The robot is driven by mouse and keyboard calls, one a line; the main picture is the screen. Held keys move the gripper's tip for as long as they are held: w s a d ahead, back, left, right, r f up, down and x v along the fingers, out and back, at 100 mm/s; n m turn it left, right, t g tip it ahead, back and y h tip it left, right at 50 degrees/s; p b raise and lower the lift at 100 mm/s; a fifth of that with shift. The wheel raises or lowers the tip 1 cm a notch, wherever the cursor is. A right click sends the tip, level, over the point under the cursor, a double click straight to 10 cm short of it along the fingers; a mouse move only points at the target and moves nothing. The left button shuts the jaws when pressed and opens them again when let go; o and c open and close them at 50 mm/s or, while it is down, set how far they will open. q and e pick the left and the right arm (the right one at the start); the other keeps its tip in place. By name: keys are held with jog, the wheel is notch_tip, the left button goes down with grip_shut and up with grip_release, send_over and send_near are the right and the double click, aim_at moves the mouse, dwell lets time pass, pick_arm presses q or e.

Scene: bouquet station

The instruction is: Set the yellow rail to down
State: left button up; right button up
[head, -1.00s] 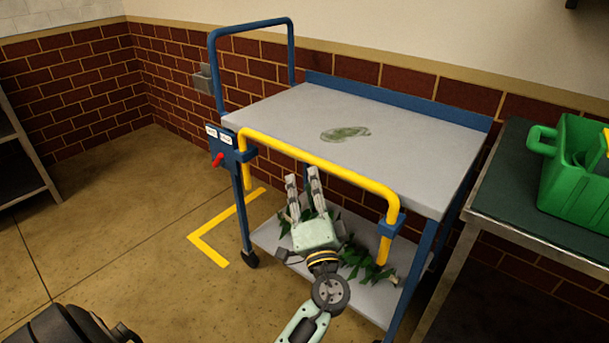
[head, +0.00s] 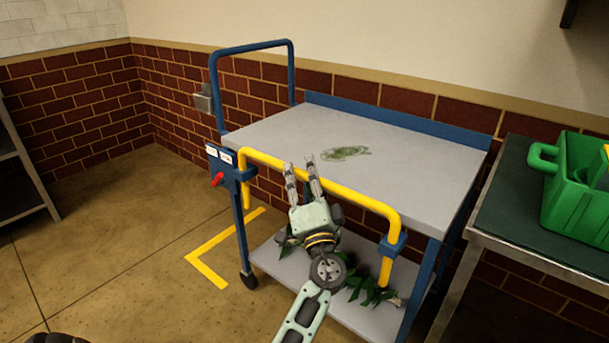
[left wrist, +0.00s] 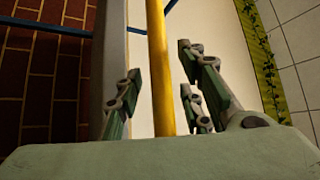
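The yellow rail (head: 345,191) runs along the front edge of the blue and grey cart (head: 270,128), about level with its top; its ends bend down. A red lever (head: 217,180) sits on a blue bracket at its left end, below two small white labels (head: 218,153). My left gripper (head: 300,165) is open, its fingertips overlapping the rail left of its middle. In the left wrist view, the rail (left wrist: 160,70) passes between the spread fingers (left wrist: 158,90); whether they touch it I cannot tell. My right gripper is out of view.
Green leaves (head: 370,285) lie on the cart's lower shelf (head: 270,255), and a green smear (head: 343,153) marks its top. A green crate (head: 575,185) stands on a dark side table (head: 505,205) at right. Floor left of the cart is clear, with yellow tape (head: 205,268).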

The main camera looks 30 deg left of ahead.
pick_arm(q)
jog(key=shift+c, duration=0.4)
grip_shut()
